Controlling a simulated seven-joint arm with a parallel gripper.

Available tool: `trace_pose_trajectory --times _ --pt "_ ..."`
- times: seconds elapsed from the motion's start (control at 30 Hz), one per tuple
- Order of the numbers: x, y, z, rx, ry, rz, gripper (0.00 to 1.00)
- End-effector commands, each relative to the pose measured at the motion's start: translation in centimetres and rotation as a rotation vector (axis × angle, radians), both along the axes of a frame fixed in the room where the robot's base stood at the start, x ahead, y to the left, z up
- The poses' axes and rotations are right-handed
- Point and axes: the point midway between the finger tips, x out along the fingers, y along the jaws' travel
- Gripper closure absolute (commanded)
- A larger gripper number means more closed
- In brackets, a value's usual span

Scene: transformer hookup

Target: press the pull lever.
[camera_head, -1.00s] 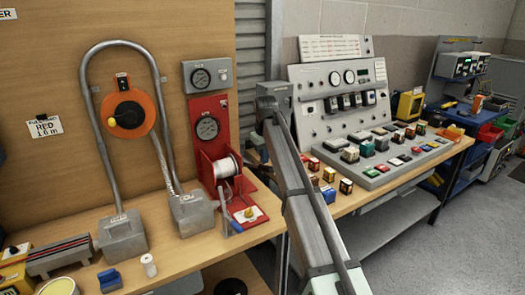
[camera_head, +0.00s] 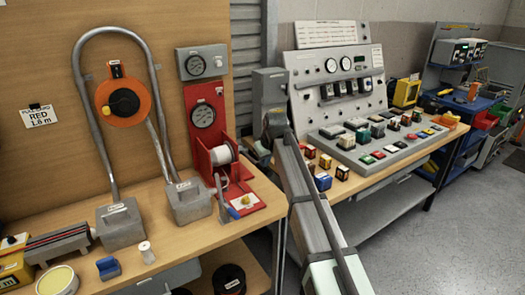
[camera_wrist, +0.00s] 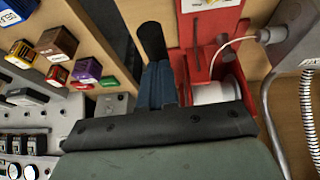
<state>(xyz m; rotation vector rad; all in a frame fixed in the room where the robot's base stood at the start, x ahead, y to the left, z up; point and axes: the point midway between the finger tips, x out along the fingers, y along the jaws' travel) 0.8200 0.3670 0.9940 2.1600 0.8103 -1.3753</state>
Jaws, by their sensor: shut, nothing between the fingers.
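A slim grey lever with a blue grip (camera_head: 232,212) stands at the front left of the red stand (camera_head: 202,90); it looks like the pull lever, though I see no readable label. The stand carries a round gauge and a white spool (camera_head: 222,153), which also shows in the wrist view (camera_wrist: 208,92). My gripper (camera_wrist: 154,62) is shut and empty in the wrist view, with narrow bluish fingers and a dark end beside the red stand. It seems apart from the lever, which I cannot make out clearly there. In the head view my arm hides the gripper.
A grey console (camera_head: 335,85) with buttons stands on the right bench, with small coloured boxes (camera_head: 322,180) at its near corner. Left of the stand are a grey block (camera_head: 187,203) with a bent pipe and an orange reel (camera_head: 143,88). A gap separates the benches.

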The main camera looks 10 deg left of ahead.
Motion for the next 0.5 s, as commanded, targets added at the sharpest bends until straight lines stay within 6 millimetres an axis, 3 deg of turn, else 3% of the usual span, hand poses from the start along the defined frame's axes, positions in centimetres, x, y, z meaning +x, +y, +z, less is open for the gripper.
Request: trace_pose_trajectory --times 0.03,0.2,0.5 --pt "-0.8 -0.5 -1.1 0.023 -0.021 0.000 1.00" --pt "-1.0 -0.8 -3.6 0.102 -0.100 -0.001 1.00" --pt "-0.7 -0.7 -6.2 0.128 -0.129 0.001 1.00"
